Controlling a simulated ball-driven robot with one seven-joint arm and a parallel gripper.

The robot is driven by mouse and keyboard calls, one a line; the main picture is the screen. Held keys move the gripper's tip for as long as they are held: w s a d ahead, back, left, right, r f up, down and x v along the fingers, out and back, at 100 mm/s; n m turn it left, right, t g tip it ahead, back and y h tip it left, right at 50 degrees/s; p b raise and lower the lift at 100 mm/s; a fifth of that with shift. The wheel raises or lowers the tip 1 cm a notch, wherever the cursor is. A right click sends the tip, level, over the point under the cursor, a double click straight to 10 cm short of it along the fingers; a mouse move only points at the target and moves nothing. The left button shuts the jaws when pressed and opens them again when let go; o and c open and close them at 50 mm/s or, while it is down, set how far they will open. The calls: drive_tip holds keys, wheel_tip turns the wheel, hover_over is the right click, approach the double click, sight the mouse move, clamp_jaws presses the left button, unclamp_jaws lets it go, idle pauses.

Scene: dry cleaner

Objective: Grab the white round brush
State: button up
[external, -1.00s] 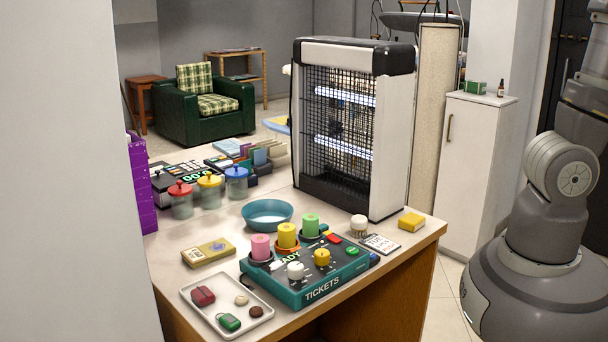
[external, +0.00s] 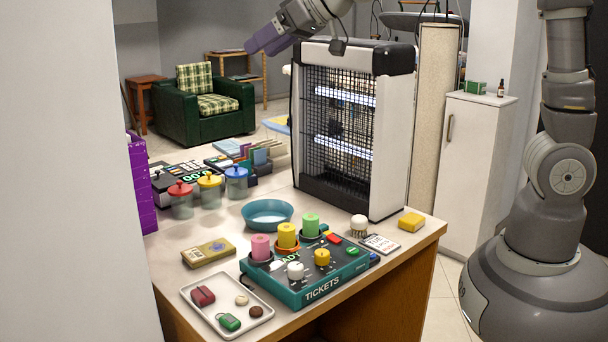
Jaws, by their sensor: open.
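The white round brush (external: 358,224) stands on the counter (external: 168,259), near its right end. It has a pale domed top and lies between the black-framed bug-zapper-like box and the notepad. My gripper (external: 262,42) is at the top of the external view, high above the counter and left of the box's top. Its purple fingers point down and left. It is open and empty, well apart from the brush.
The tall mesh-fronted box (external: 352,130) stands behind the brush. A notepad (external: 380,243) and a yellow block (external: 411,222) lie to the brush's right. The teal ticket machine (external: 318,272) with colored cylinders is in front; a teal bowl (external: 267,214) is left.

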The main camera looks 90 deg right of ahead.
drive_tip(key=s+d+f+m+g, duration=0.1)
drive_tip(key=d+f, duration=0.2)
drive_tip(key=f, duration=0.3)
drive_tip(key=d+f+m+g, duration=0.1)
drive_tip(key=d+f, duration=0.3)
drive_tip(key=f, duration=0.3)
drive_tip(key=m+g+h+p, duration=0.1)
drive_tip(key=m+g+h, duration=0.1)
drive_tip(key=m+g, duration=0.45)
hover_over(361, 218)
drive_tip(key=s+a, duration=0.2)
drive_tip(key=shift+g, duration=0.25)
drive_tip(key=f, duration=2.8)
drive_tip(key=shift+w+a+f, duration=0.1)
drive_tip(key=shift+w+f, duration=0.1)
drive_tip(key=shift+n, duration=0.25)
drive_tip(key=b+x, duration=0.1)
drive_tip(key=x, duration=0.1)
drive_tip(key=b+x, duration=0.1)
drive_tip(key=x, duration=0.2)
drive_tip(key=b+x, duration=0.1)
drive_tip(key=x, duration=0.2)
drive_tip(key=shift+w+r, duration=0.1)
drive_tip(key=shift+w, duration=0.2)
drive_tip(key=c, duration=1.1)
